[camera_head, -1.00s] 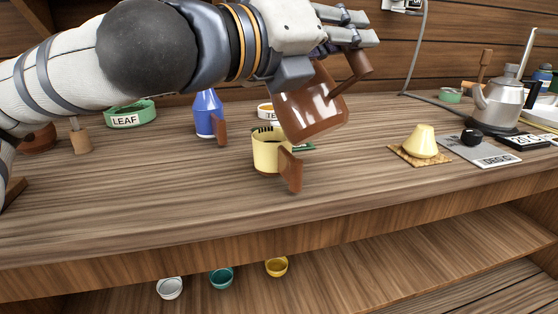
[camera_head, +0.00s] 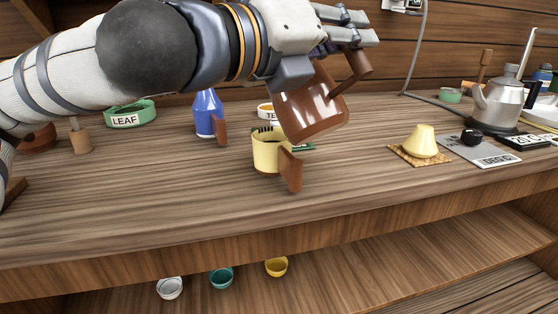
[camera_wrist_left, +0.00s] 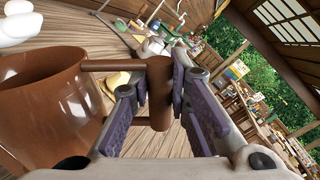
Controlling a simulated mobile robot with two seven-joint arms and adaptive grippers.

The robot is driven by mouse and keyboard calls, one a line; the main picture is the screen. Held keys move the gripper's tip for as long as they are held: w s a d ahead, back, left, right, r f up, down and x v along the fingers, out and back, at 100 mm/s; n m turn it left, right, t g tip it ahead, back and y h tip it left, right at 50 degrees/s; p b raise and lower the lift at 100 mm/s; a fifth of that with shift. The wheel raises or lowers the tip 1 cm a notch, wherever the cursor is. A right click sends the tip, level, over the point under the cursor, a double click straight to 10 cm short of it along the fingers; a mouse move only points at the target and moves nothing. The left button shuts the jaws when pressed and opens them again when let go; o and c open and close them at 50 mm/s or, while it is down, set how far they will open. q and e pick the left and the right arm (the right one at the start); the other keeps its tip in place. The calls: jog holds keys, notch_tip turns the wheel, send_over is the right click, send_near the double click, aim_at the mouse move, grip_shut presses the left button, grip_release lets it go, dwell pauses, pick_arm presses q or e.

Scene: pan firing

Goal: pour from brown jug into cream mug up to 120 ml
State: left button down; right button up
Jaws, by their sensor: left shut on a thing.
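The brown jug (camera_head: 312,104) is glossy and held tilted above the cream mug (camera_head: 268,153), its lower left part close to the mug's rim. My left gripper (camera_head: 352,42) is shut on the jug's handle. In the left wrist view the jug (camera_wrist_left: 52,105) fills the left side, and the gripper fingers (camera_wrist_left: 160,95) close on its handle. The mug stands upright on the table, with its brown handle toward the right front. Dark marks show at the mug's back rim. I cannot make out a stream or the level in the mug. My right gripper is not in view.
A blue jug (camera_head: 208,114) with a brown handle stands left of the mug. A green LEAF dish (camera_head: 130,114) is farther left. A yellow cone-shaped thing (camera_head: 424,142) on a mat and a metal kettle (camera_head: 498,104) stand right. The table front is clear.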

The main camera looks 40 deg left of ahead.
pick_arm(q)
jog(key=shift+a+r, duration=0.1)
jog(key=shift+w+a+r+n, duration=0.15)
jog(key=shift+a+n, duration=0.3)
jog(key=shift+n, duration=0.15)
dwell(1.2)
jog(key=shift+w+a+r+n, duration=0.1)
jog(key=shift+a+n, duration=0.35)
jog(key=shift+n, duration=0.05)
jog(key=shift+a, duration=0.1)
dwell(1.2)
jog(key=shift+w+a+n, duration=0.15)
jog(key=shift+a+n, duration=0.2)
jog(key=shift+n, duration=0.15)
jog(key=shift+a, duration=0.15)
dwell(1.2)
jog(key=shift+w+a+n, duration=0.15)
jog(key=shift+a+n, duration=0.2)
jog(key=shift+n, duration=0.05)
